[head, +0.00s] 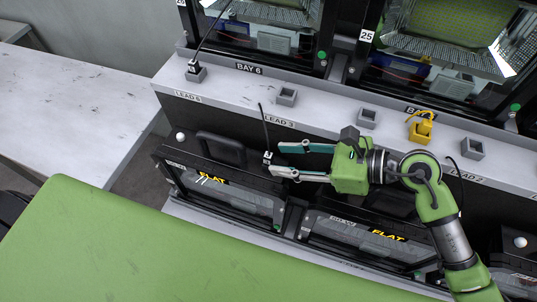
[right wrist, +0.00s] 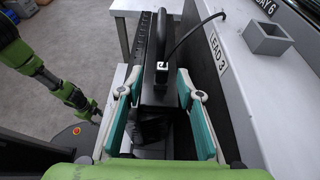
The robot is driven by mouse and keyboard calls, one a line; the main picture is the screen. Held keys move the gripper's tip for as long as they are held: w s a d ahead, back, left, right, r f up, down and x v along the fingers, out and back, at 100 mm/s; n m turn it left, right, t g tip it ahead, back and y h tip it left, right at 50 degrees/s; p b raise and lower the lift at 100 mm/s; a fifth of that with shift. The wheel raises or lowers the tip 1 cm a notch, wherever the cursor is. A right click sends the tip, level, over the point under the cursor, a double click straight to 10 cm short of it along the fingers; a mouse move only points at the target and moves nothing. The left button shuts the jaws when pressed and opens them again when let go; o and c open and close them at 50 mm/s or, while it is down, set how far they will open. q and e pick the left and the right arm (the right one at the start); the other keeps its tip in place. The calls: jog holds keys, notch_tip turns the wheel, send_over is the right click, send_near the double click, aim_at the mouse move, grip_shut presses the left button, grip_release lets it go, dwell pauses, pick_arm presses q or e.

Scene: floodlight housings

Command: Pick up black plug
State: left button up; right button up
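A small black plug (head: 267,157) with a pale band hangs on a thin black cable in front of the ledge by the LEAD 3 label. My right gripper (head: 276,159) is open, its two fingers pointing left, with the plug at its fingertips. In the right wrist view the plug (right wrist: 162,68) shows between the spread fingers of the gripper (right wrist: 160,80), near the tips, its cable arching to the right. I cannot tell whether a finger touches it. Another black plug (head: 195,68) stands upright in a grey socket near BAY 6.
The grey ledge (head: 325,117) carries empty grey sockets (head: 287,97) and a yellow plug (head: 424,122). A black handle (head: 221,148) and black-framed panels marked FLAT lie below the ledge. A white table (head: 70,110) stands at the left.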

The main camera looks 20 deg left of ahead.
aim_at(269, 155)
jog(key=p+x, duration=0.1)
jog(key=x, duration=0.3)
jog(key=shift+w+a+r+p, duration=0.1)
jog(key=shift+w+a+p, duration=0.15)
jog(key=shift+p, duration=0.15)
jog(key=shift+a+f, duration=0.2)
jog(key=shift+f, duration=0.05)
grip_shut()
jog(key=shift+r, duration=0.1)
jog(key=shift+r+b, duration=0.3)
jog(key=shift+r, duration=0.2)
jog(key=s+d+r+p, duration=0.2)
jog(key=s+d+r, duration=0.4)
jog(key=s+r, duration=0.6)
jog(key=shift+s+d, duration=0.25)
jog(key=shift+d, duration=0.1)
